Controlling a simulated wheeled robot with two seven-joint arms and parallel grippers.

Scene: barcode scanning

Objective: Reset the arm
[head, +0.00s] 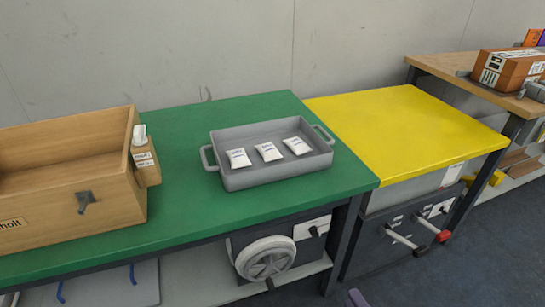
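Only a small purplish tip (357,297) shows at the bottom edge, right of the middle. It seems to be part of my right gripper; the rest is out of the picture. It is low in front of the tables, apart from everything on them. My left gripper is not in view. A grey tray (262,181) with two handles stands on the green table (180,118). Three white packets lie in a row in it: the left packet (238,158), the middle packet (268,152) and the right packet (297,146).
A wooden box (120,205) stands at the left, with a white object (139,135) in a small holder on its side. A bare yellow table (410,125) adjoins at the right. A wooden table (445,68) behind it bears a brown carton (512,68).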

